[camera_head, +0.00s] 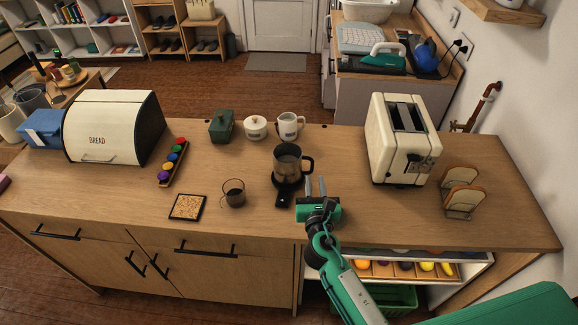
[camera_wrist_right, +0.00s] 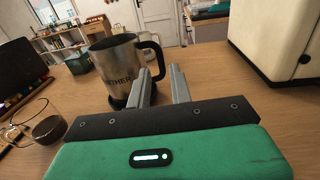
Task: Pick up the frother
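The frother (camera_head: 287,164) is a metal jug with a black handle on its right side. It stands upright on a black base (camera_head: 284,196) on the wooden counter. In the right wrist view the frother (camera_wrist_right: 115,68) shows part of its lettering, and its handle curves towards my gripper. My right gripper (camera_head: 315,181) is open and empty, low over the counter just right of the base. In the right wrist view the right gripper (camera_wrist_right: 161,70) has its fingers apart, with the left finger overlapping the handle's lower end; I cannot tell whether they touch. My left gripper is out of view.
A glass cup (camera_head: 233,193) and a square coaster (camera_head: 188,207) lie left of the frother. A white mug (camera_head: 289,127), a lidded pot (camera_head: 256,127) and a green box (camera_head: 221,127) stand behind. A toaster (camera_head: 392,140) and toast rack (camera_head: 460,193) are at right.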

